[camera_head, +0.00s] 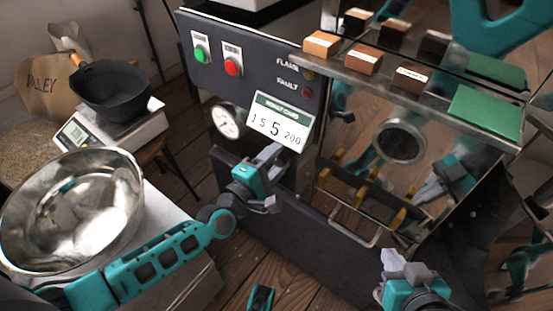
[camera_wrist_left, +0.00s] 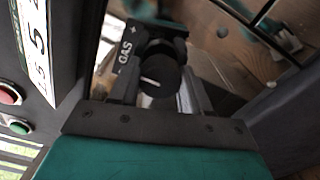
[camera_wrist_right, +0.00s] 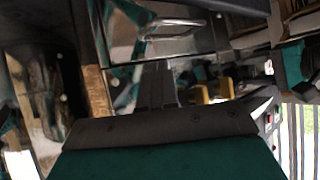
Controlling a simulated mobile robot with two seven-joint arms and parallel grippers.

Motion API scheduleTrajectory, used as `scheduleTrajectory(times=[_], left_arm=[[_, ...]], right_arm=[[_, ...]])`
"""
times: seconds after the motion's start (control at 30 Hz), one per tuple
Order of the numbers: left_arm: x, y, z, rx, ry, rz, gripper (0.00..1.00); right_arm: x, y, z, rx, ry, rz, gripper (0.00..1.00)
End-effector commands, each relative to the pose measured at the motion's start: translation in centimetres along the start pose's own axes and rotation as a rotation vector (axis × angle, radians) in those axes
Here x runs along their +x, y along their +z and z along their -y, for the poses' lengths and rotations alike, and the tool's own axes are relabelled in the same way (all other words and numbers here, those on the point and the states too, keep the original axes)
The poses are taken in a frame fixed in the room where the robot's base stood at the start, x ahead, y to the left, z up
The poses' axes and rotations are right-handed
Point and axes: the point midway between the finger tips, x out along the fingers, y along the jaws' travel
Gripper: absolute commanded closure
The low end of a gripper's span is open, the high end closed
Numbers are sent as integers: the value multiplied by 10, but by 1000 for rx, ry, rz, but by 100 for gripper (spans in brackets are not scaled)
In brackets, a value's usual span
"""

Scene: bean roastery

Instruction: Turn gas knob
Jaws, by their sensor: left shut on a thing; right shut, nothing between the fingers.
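The gas knob (camera_wrist_left: 160,80) is a round black knob with a white pointer mark, in front of a dark panel lettered GAS (camera_wrist_left: 125,51) in the left wrist view. My left gripper (camera_head: 269,157) is shut on this knob, a finger on either side of it. In the head view the gripper hides the knob, just below the white number card (camera_head: 278,121). My right gripper (camera_head: 393,264) is shut and empty, low at the right in front of the roaster. Its closed fingers show in the right wrist view (camera_wrist_right: 157,85).
The control panel has a green button (camera_head: 200,54), a red button (camera_head: 233,66) and a dial gauge (camera_head: 226,121). A metal shelf (camera_head: 450,86) with wooden blocks stands at upper right. A steel bowl (camera_head: 20,215) and a scale with a black pan (camera_head: 108,93) are at left.

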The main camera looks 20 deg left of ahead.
Motion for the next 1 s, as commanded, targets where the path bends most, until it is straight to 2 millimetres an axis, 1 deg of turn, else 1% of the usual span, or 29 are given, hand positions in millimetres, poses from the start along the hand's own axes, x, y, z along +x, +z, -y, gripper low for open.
scheduleTrajectory(times=[0.4,0.43,0.6,0.7,0.9,1.0], left_arm=[[-1,2,2,-14,-5,2,83],[-1,2,2,-14,-5,2,52],[-1,1,1,-11,-3,2,36],[0,1,1,-10,-2,1,27],[0,0,0,-9,-1,1,27],[-5,0,0,-8,-2,0,27]], right_arm=[[0,1,0,0,0,2,100],[1,1,0,0,1,3,100],[1,3,-1,0,1,7,100],[1,4,-1,0,2,9,100],[1,4,-2,0,3,10,100],[1,3,-2,0,3,10,100]])
